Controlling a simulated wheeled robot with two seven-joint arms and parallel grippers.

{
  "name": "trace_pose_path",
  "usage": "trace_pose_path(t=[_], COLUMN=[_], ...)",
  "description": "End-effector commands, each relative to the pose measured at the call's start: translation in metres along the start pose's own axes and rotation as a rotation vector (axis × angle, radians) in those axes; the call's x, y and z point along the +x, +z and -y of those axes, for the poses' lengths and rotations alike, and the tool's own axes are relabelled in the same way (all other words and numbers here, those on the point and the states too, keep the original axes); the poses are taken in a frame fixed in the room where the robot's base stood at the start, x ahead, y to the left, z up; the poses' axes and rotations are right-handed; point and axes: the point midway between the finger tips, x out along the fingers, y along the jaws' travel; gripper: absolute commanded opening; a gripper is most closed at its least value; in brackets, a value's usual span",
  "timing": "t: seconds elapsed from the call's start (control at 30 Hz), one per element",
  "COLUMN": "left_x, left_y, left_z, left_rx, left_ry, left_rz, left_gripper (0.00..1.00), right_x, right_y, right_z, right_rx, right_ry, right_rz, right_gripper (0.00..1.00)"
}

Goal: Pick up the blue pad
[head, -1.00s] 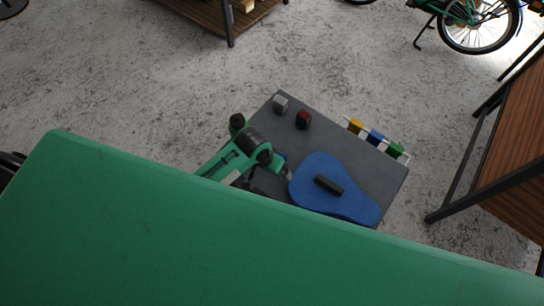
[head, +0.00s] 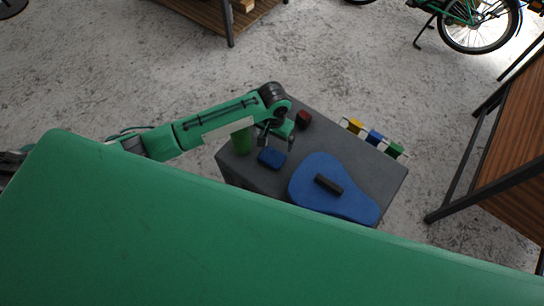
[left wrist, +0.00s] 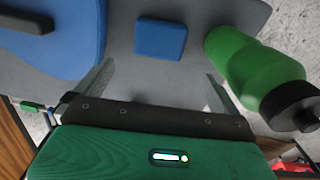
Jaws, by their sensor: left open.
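The blue pad (head: 271,158) is a small rounded block lying flat on the grey table (head: 380,170). It also shows in the left wrist view (left wrist: 160,40), uncovered and lying beyond the fingertips, roughly centred between them. My left gripper (head: 275,138) is close to the pad, on its far side in the head view. Its two fingers (left wrist: 160,85) are spread with nothing between them. My right gripper is not in view.
A large blue teardrop-shaped piece (head: 318,178) with a black handle (head: 329,184) lies to the right. A dark red block (head: 304,118) and coloured blocks (head: 374,138) sit further back.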

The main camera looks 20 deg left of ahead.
Motion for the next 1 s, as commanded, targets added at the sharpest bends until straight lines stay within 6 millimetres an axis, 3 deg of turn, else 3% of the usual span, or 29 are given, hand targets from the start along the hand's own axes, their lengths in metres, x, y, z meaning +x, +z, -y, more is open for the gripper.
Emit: trace_pose_path(t=[0.2,0.47,0.7,1.0], left_x=[0.038,0.056,0.089,0.1], left_y=[-0.001,-0.001,-0.001,-0.001], left_z=[-0.001,-0.001,-0.002,-0.002], left_rx=[0.0,0.001,0.0,0.001], left_ry=[0.0,0.0,0.001,0.0], left_rz=[0.0,-0.001,-0.001,-0.003], left_gripper=[1.0,1.0,1.0,1.0], right_x=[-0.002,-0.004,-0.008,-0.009], right_y=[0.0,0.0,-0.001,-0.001], right_z=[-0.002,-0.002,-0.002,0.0], right_rx=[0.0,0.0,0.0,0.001], right_ry=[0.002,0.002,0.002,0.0], right_rz=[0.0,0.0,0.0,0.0], right_gripper=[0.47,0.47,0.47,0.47])
